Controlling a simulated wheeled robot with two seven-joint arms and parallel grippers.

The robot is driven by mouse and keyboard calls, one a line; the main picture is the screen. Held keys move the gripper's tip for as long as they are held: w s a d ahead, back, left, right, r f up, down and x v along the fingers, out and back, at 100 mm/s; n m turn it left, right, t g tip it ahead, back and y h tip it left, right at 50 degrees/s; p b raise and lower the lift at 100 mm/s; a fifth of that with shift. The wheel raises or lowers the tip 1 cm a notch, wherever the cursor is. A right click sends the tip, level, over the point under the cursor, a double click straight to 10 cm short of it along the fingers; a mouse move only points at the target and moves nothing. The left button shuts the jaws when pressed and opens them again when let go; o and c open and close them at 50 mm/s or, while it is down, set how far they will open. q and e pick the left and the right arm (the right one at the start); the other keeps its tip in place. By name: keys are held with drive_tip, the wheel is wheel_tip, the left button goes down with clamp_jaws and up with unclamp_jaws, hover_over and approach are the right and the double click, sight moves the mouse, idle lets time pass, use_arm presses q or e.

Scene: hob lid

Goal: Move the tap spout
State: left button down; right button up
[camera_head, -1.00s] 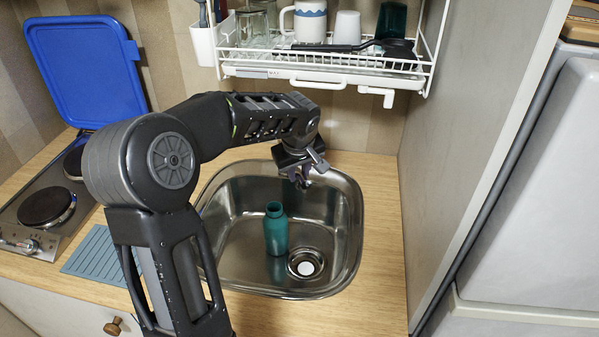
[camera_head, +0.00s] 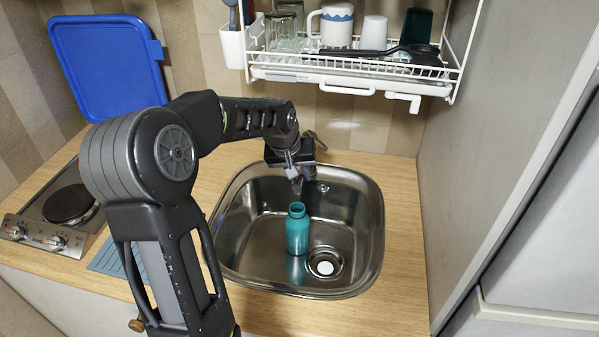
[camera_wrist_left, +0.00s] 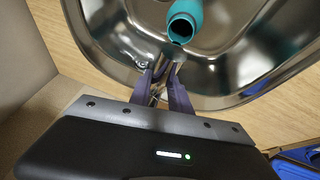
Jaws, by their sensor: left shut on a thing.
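The tap spout (camera_wrist_left: 169,66) is a thin shiny metal tube. In the left wrist view it runs from between my left gripper's purple-grey fingers (camera_wrist_left: 162,90) out over the sink, its end close to the teal bottle (camera_wrist_left: 182,24). My left gripper (camera_head: 297,183) is shut on the spout at the back edge of the steel sink (camera_head: 376,215). In the head view the gripper and wrist hide most of the tap. The open-topped bottle (camera_head: 297,232) stands upright in the sink, left of the drain (camera_head: 325,262). My right gripper is out of view.
A white dish rack (camera_head: 350,75) with cups and glasses hangs above the sink's back. A hob (camera_head: 60,210) with a raised blue lid (camera_head: 108,65) is at the left. A grey panel (camera_head: 490,150) bounds the right side. Bare wooden counter (camera_head: 400,220) lies right of the sink.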

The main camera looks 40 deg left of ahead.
use_arm(q)
drive_tip(key=c, duration=1.2)
unclamp_jaws()
drive_tip(key=shift+r, duration=0.15)
drive_tip(key=b+v, duration=0.1)
drive_tip(key=v, duration=0.6)
drive_tip(key=shift+s+r, duration=0.25)
